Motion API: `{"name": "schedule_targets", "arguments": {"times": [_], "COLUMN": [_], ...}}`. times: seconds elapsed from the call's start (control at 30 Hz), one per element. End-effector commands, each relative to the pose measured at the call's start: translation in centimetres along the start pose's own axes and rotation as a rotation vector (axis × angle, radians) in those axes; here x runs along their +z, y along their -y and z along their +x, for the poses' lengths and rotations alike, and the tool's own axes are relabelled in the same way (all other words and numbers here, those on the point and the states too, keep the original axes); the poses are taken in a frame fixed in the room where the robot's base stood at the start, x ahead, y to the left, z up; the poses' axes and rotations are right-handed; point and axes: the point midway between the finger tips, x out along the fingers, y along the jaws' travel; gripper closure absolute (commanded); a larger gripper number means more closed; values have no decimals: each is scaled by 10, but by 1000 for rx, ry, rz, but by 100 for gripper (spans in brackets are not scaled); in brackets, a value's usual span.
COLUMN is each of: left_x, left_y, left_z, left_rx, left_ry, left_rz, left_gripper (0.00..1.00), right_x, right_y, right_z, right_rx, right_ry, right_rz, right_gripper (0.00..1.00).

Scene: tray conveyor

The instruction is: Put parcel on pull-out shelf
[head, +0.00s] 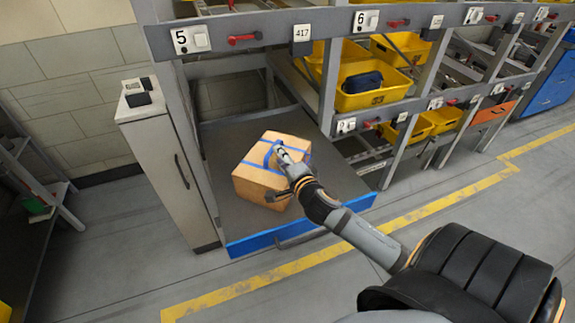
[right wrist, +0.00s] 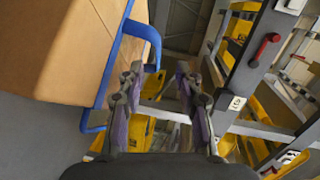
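The parcel (head: 250,182) is a brown cardboard box with blue straps. It sits on the grey pull-out shelf (head: 225,222), which is slid out and has a blue front edge. My right gripper (head: 281,155) is over the right part of the parcel's top in the head view. In the right wrist view its two fingers (right wrist: 160,72) are spread with nothing between them. The parcel (right wrist: 60,55) fills the left of that view, and a raised blue strap handle (right wrist: 145,32) is just beyond the left fingertip. Contact cannot be told. My left gripper is not in view.
A rack with grey posts (head: 330,85) and yellow bins (head: 360,97) stands right of the shelf. A tall grey cabinet (head: 160,165) stands on its left. The floor in front, with a yellow line (head: 245,287), is clear.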

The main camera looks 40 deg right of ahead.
Motion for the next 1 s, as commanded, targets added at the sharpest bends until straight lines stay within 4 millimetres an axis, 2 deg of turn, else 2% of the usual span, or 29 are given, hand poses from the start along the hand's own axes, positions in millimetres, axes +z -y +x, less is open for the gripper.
{"name": "schedule_targets", "arguments": {"times": [0.1,0.3,1.0], "left_x": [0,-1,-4], "left_y": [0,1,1], "left_z": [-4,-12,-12], "left_rx": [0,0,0], "left_ry": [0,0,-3], "left_rz": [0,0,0], "left_gripper": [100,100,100], "right_x": [0,0,0], "right_y": [0,1,0], "right_z": [-28,-52,-55], "right_rx": [3,2,0], "right_ry": [4,0,-1], "right_rz": [-6,-3,1], "right_gripper": [65,65,65]}}
